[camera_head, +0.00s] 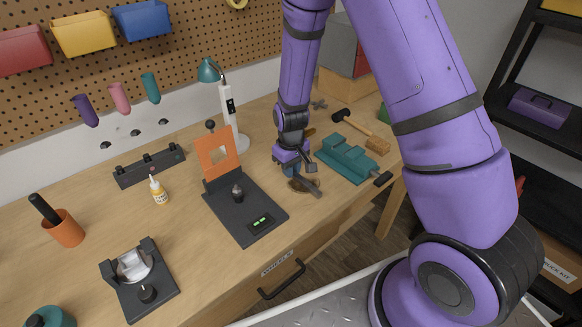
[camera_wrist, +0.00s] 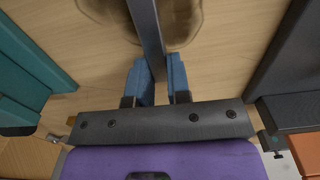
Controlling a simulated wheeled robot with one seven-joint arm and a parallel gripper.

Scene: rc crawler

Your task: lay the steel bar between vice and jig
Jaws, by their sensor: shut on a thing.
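The grey steel bar (camera_head: 311,189) is held in my gripper (camera_head: 297,172), between the teal vice (camera_head: 345,158) and the jig (camera_head: 243,208) with its dark base and upright orange plate. In the wrist view the blue fingertips (camera_wrist: 160,80) are shut on the bar (camera_wrist: 148,30), which runs away from them toward the top edge. The vice (camera_wrist: 28,65) shows at left there and the jig's dark base (camera_wrist: 285,65) at right, both apart from the bar. I cannot tell whether the bar touches the bench.
A hammer (camera_head: 352,120) and a brush (camera_head: 377,146) lie beyond the vice. A glue bottle (camera_head: 159,191), a lamp (camera_head: 230,115) and a dark rack (camera_head: 149,166) stand left and behind.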

